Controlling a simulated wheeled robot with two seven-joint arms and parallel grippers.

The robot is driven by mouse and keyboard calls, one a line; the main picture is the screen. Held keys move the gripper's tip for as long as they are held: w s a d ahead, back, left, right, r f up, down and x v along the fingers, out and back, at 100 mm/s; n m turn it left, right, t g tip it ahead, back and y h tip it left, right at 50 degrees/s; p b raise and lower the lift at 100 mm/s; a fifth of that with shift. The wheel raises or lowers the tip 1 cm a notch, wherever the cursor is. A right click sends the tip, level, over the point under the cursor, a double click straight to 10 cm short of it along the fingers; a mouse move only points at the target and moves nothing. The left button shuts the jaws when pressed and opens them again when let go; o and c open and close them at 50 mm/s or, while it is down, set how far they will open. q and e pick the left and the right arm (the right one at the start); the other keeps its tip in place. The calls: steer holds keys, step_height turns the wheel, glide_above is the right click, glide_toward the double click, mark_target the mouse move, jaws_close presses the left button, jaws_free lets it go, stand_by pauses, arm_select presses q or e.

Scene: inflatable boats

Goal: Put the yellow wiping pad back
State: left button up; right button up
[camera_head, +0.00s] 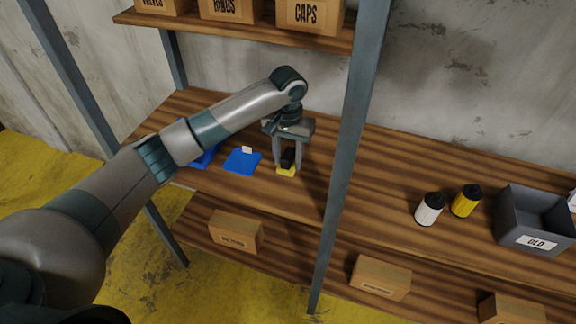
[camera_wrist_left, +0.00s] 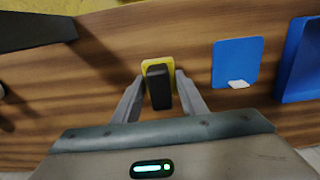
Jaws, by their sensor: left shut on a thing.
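The yellow wiping pad (camera_head: 286,171) has a black block-shaped handle on top. It is on or just above the wooden middle shelf (camera_head: 330,190); I cannot tell whether it touches. My left gripper (camera_head: 289,160) reaches down from above and is shut on the pad's black handle. In the left wrist view the pad (camera_wrist_left: 149,64) shows between the two fingers (camera_wrist_left: 159,90). A flat blue mat (camera_head: 241,161) with a small white piece on it lies left of the pad in the head view, apart from it. My right gripper is not in view.
A blue tray (camera_wrist_left: 300,65) stands beyond the mat. A grey shelf post (camera_head: 350,130) rises just right of my left gripper. Boxes fill parts of the shelves above and below.

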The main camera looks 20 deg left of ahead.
mark_target(288, 167)
arm_select(q)
steer(key=shift+f+p, duration=0.4)
steer(key=shift+f, duration=0.1)
step_height(288, 167, down, 2)
steer(key=shift+p, duration=0.5)
steer(key=shift+f, duration=0.5)
steer(key=o, duration=0.9)
steer(key=shift+r, duration=0.15)
